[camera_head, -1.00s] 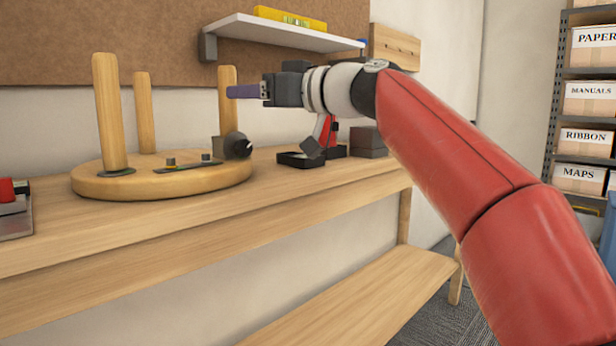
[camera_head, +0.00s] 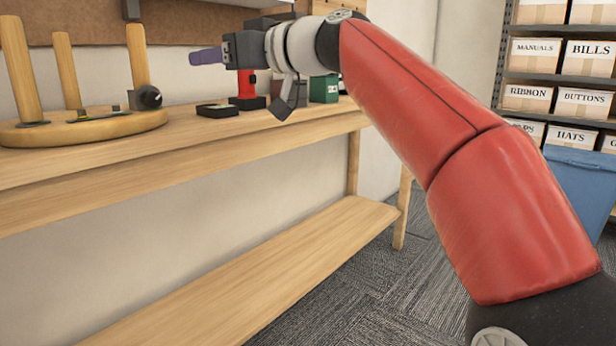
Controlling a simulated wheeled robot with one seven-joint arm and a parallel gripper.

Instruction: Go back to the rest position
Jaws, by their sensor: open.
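My gripper (camera_head: 207,57) is at the end of my red arm, raised above the wooden workbench (camera_head: 240,128). Its purple fingers point left and show side-on, with nothing visible between them. To its left, a round wooden base (camera_head: 40,134) with upright wooden pegs stands on the bench. The nearest peg (camera_head: 137,58) is a little left of the fingertips, and in this view they look apart. A dark knob-like part (camera_head: 147,97) sits at the right side of the base.
A red-and-black tool (camera_head: 246,90), a small black tray (camera_head: 217,110) and a green box (camera_head: 324,89) stand on the bench behind my wrist. A lower shelf (camera_head: 270,270) runs below. At right are a rack of labelled boxes (camera_head: 528,97) and a blue bin (camera_head: 580,185). Carpet floor (camera_head: 410,270) is open between.

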